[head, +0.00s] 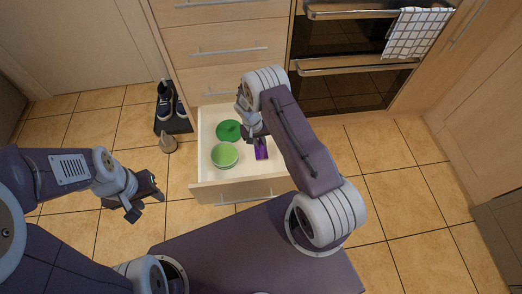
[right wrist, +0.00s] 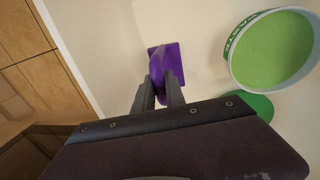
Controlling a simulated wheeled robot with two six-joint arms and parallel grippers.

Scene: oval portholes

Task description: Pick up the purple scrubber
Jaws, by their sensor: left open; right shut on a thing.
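The purple scrubber (head: 261,150) lies in the open drawer (head: 262,187), close to its right side. In the right wrist view the scrubber (right wrist: 168,58) shows a flat square base and a raised handle. My right gripper (right wrist: 160,88) is shut on that handle, with one finger on each side. In the head view my right gripper (head: 254,138) reaches down into the drawer and hides part of the scrubber. I cannot tell whether the scrubber touches the drawer floor. My left gripper (head: 143,205) is open and empty, over the floor left of the drawer.
A light green bowl (head: 225,155) and a green lid-like disc (head: 229,130) lie in the drawer left of the scrubber. Dark shoes (head: 170,102) and a small beige object (head: 168,142) stand left of the drawer. An oven with a towel (head: 415,33) is behind right.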

